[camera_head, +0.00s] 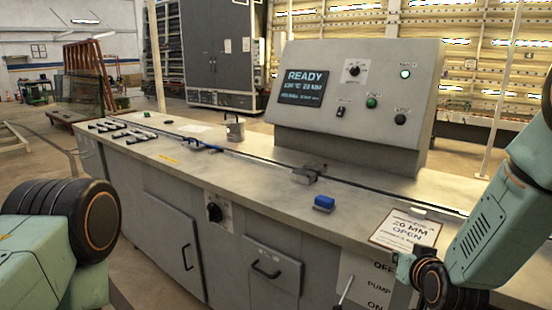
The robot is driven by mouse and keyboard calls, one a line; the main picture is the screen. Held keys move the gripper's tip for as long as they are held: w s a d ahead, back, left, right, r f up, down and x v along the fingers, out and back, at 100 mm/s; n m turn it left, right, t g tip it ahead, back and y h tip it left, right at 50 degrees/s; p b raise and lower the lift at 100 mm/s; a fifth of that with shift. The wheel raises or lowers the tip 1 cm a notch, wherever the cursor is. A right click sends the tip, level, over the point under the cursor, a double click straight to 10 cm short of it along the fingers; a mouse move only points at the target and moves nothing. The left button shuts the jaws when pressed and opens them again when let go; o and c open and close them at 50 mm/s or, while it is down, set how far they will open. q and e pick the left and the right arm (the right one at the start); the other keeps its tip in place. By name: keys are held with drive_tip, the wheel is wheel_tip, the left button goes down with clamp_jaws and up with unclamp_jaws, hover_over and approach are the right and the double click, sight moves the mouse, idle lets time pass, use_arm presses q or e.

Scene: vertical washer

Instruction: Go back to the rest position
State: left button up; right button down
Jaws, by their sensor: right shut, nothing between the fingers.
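My right arm comes in from the right edge and bends down at the bottom right. My right gripper (420,275) is low beside the front edge of the washer's bench, partly hidden by my own joint; it is shut with nothing in it. It appears apart from the objects on the bench. Only a joint and links of my left arm show at the bottom left; my left gripper is not in view. The washer's long grey bench (260,185) runs across the view. Its control panel (355,95) has a screen (303,88) reading READY.
A blue block (324,203), a small grey block (304,176), a grey cup-like container (235,130) and a 20 MM OPEN card (404,232) are on the bench. A PUMP lever (344,291) is on the front. Open floor lies beyond the bench's left end.

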drive_tip(key=s+a+f+n+g, duration=0.1)
drive_tip(key=s+a+f+g, duration=0.15)
drive_tip(key=s+f, duration=0.55)
drive_tip(key=s+a+f+g, duration=0.1)
drive_tip(key=s+f+g, duration=0.3)
drive_tip(key=s+f, duration=0.4)
drive_tip(key=s+f+g, duration=0.3)
drive_tip(key=s, duration=0.9)
drive_tip(key=s+a+f+n+g+y, duration=0.1)
drive_tip(key=s+f+g, duration=0.2)
drive_tip(key=s, duration=0.9)
drive_tip(key=shift+s+a+f+b, duration=0.2)
drive_tip(key=shift+s+f+b, duration=0.15)
drive_tip(key=shift+f, duration=0.35)
